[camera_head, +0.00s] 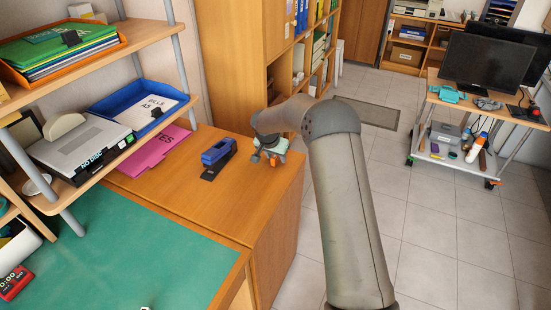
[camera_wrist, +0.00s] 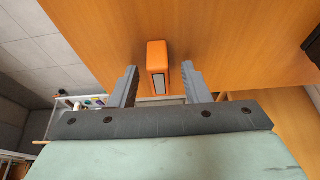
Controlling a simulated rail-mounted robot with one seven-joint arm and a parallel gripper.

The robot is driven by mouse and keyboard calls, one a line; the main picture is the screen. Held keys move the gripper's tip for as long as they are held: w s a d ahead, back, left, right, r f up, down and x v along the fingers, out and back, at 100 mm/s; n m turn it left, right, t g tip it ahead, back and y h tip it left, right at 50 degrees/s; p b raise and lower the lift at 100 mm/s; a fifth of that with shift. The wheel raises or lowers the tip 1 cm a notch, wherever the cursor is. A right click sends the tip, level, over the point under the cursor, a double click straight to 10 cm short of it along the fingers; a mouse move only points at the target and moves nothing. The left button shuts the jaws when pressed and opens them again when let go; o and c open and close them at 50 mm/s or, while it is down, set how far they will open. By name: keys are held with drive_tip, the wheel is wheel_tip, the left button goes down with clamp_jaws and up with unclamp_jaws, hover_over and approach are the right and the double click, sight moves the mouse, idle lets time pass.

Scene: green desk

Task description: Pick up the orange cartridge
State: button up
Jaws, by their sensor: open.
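The orange cartridge (camera_wrist: 157,56) stands on the wooden desk top in the wrist view, with a grey panel on the side facing the camera. My gripper (camera_wrist: 160,72) is open, with one dark finger on each side of the cartridge. Gaps show between the cartridge and both fingers, so it looks untouched. In the head view a small orange part (camera_head: 274,162) shows beside my gripper (camera_head: 266,157) near the right edge of the desk. My arm covers part of that area.
A blue and black stapler-like object (camera_head: 217,154) lies on the wooden desk (camera_head: 165,190) left of my gripper. A shelf unit (camera_head: 140,38) with trays stands further left. A wooden cabinet (camera_head: 235,50) rises behind. The desk's right edge is close to my gripper.

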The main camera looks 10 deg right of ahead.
drive_tip(key=shift+c, duration=0.3)
clamp_jaws()
drive_tip(key=shift+r, duration=0.1)
